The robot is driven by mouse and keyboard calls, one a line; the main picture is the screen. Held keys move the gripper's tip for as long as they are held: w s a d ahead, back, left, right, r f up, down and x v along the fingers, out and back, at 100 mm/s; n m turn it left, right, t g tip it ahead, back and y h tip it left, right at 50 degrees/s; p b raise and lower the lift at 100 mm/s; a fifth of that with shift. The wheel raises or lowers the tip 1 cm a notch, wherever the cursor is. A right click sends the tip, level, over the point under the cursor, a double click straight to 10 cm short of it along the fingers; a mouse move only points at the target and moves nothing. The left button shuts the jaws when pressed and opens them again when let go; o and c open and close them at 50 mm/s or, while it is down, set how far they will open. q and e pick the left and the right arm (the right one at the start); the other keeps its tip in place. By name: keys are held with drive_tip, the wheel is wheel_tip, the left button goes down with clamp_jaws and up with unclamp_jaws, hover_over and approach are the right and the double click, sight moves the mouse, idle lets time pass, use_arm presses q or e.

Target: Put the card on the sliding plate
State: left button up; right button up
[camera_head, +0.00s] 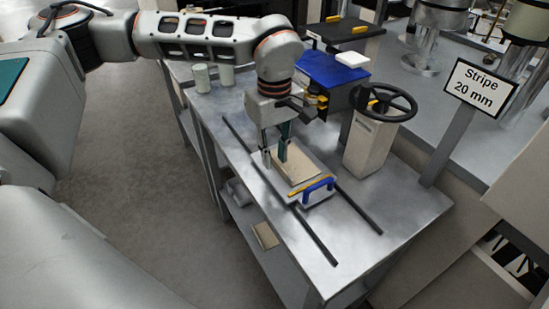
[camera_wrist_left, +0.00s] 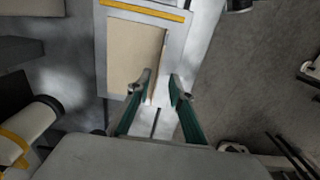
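The tan card (camera_head: 303,168) lies flat on the pale sliding plate (camera_head: 318,201), which has a yellow strip and a blue handle (camera_head: 318,188) at its near end. The plate sits between two dark rails on the metal table. My left gripper (camera_head: 274,155) points down at the card's left edge, its green-sided fingers apart. Contact cannot be told. My right gripper is not in view.
A pedestal with a black handwheel (camera_head: 387,102) stands right of the plate. Behind are a blue-topped box (camera_head: 330,68) and two pale green cylinders (camera_head: 202,78). Another tan piece (camera_head: 265,235) lies on the lower shelf. The table's near end is clear.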

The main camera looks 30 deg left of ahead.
use_arm(q)
wheel_tip(320, 180, up, 10)
drive_tip(key=p, duration=0.1)
drive_tip(key=shift+r, duration=0.25)
idle(0.4)
